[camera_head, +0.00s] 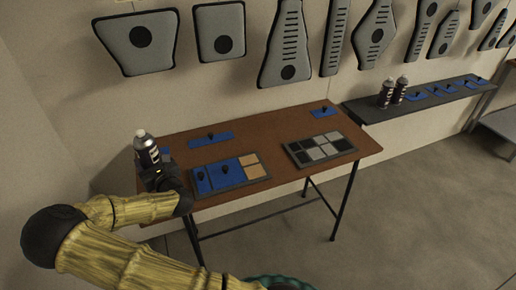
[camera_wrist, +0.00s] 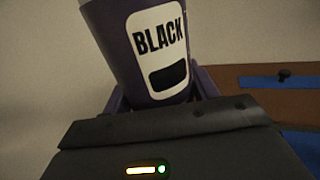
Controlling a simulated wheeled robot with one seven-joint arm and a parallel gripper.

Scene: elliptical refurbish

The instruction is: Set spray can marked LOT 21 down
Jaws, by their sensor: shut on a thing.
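A spray can (camera_head: 147,149) with a dark body and pale top is in my gripper (camera_head: 158,172), upright over the left end of the brown table (camera_head: 264,137). In the wrist view the spray can (camera_wrist: 150,48) shows a white label reading BLACK with a black patch. My gripper (camera_wrist: 160,100) is shut around its lower part. No LOT 21 mark can be read. I cannot tell whether the can's base touches the table.
A tray with blue and tan panels (camera_head: 229,173) and a tray of grey and black squares (camera_head: 319,149) lie on the table. Blue strips (camera_head: 211,139) lie toward the back. Two more cans (camera_head: 393,92) stand on a dark wall shelf (camera_head: 420,102). The table's middle is clear.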

